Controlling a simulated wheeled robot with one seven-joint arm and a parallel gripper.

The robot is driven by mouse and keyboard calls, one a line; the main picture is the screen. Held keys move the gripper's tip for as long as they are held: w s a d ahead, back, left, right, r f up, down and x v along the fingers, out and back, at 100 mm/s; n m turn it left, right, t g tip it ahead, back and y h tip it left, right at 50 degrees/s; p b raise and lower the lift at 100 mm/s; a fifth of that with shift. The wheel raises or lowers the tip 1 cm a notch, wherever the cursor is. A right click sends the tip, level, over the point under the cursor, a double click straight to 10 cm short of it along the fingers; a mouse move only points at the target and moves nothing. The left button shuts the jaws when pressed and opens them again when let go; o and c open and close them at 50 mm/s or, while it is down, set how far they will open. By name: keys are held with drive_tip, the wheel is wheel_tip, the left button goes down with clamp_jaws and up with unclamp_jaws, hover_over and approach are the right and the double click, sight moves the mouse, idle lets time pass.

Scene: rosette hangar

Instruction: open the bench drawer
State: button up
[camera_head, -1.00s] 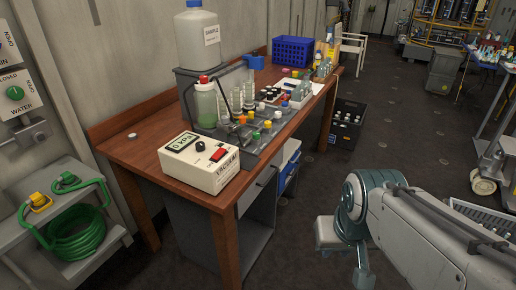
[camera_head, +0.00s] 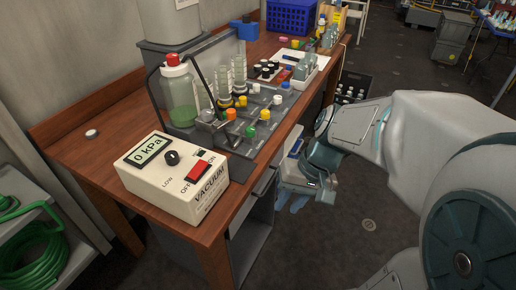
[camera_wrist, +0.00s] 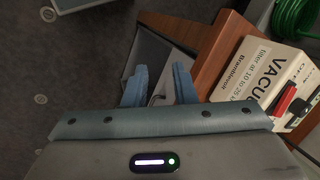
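The bench drawer (camera_head: 244,212) is a grey front under the wooden top of the bench (camera_head: 113,170). It looks closed, with a dark handle (camera_head: 266,181) near its right end. My gripper (camera_head: 290,203) is beside the bench, just right of the handle, partly hidden by my own wrist. In the wrist view its two blue fingers (camera_wrist: 158,84) are apart, pointing toward the bench's edge. A small grey piece, probably the handle (camera_wrist: 157,99), shows between them. I cannot tell whether they touch it.
A vacuum box (camera_head: 174,177) stands on the bench's near end. A rack with vials and bottles (camera_head: 236,122) fills the middle. A black crate of bottles (camera_head: 352,88) sits on the floor beyond my arm. Dark floor (camera_head: 330,245) in front is clear.

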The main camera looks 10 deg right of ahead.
drive_tip(key=w+f+m+y+b, duration=0.1)
drive_tip(key=w+f+y+b, duration=0.25)
drive_tip(key=f, duration=0.35)
drive_tip(key=m+t+y+b, duration=0.5)
drive_tip(key=t+b, duration=0.4)
drive_tip(key=b, duration=0.1)
approach(271, 181)
drive_tip(key=x, duration=0.6)
drive_tip(key=b+x, duration=0.1)
drive_tip(key=x, duration=0.3)
drive_tip(key=shift+a+f, duration=0.1)
drive_tip(key=shift+f, duration=0.2)
clamp_jaws()
